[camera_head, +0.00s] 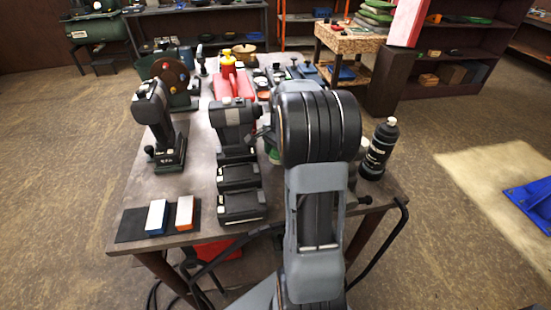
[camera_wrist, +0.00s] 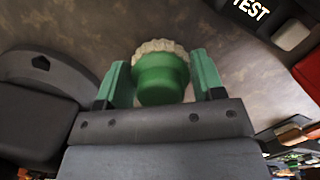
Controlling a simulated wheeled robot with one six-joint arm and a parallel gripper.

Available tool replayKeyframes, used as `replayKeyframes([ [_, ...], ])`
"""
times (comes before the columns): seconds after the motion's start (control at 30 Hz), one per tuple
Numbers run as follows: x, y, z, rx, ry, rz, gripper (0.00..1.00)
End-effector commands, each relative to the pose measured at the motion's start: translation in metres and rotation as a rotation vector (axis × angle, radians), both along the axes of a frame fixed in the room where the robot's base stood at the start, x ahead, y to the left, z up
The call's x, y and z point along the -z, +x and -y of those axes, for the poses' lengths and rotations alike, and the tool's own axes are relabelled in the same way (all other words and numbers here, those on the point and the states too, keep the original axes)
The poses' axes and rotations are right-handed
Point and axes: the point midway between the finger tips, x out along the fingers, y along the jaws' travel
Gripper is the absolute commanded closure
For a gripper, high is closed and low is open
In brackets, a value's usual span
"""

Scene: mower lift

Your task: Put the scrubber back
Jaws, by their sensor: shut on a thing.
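The scrubber (camera_wrist: 162,78) is a round green knob with a pale bristle ring, seen at the centre of the wrist view. My gripper (camera_wrist: 163,66) has its two green fingers on either side of it and is shut on it. The bristle side faces away from the wrist, towards the mottled bench top (camera_wrist: 105,25). I cannot tell whether the bristles touch the bench. In the head view my arm hides most of the gripper; only a small green patch shows left of the arm.
Black power tools (camera_head: 165,135) and black battery packs (camera_head: 240,205) stand left of my arm on the workbench (camera_head: 200,150). A black mat (camera_head: 130,225) carries two small blocks. A black bottle (camera_head: 379,150) stands right of my arm. A red container (camera_head: 232,80) is farther back.

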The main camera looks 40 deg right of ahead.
Motion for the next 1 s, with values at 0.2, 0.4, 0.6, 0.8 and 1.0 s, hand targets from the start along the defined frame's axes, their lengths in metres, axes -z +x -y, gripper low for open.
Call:
replayKeyframes([
  [0.2, 0.025, -0.002, 0.003, 0.007, -0.001, 0.001, 0.6],
  [0.4, 0.023, -0.001, 0.002, 0.006, -0.001, 0.001, 0.6],
  [0.6, 0.027, -0.001, 0.001, 0.005, 0.0, 0.0, 0.37],
  [0.8, 0.026, -0.001, 0.001, 0.004, 0.0, 0.0, 0.18],
  [1.0, 0.026, -0.001, 0.001, 0.004, 0.0, 0.0, 0.13],
])
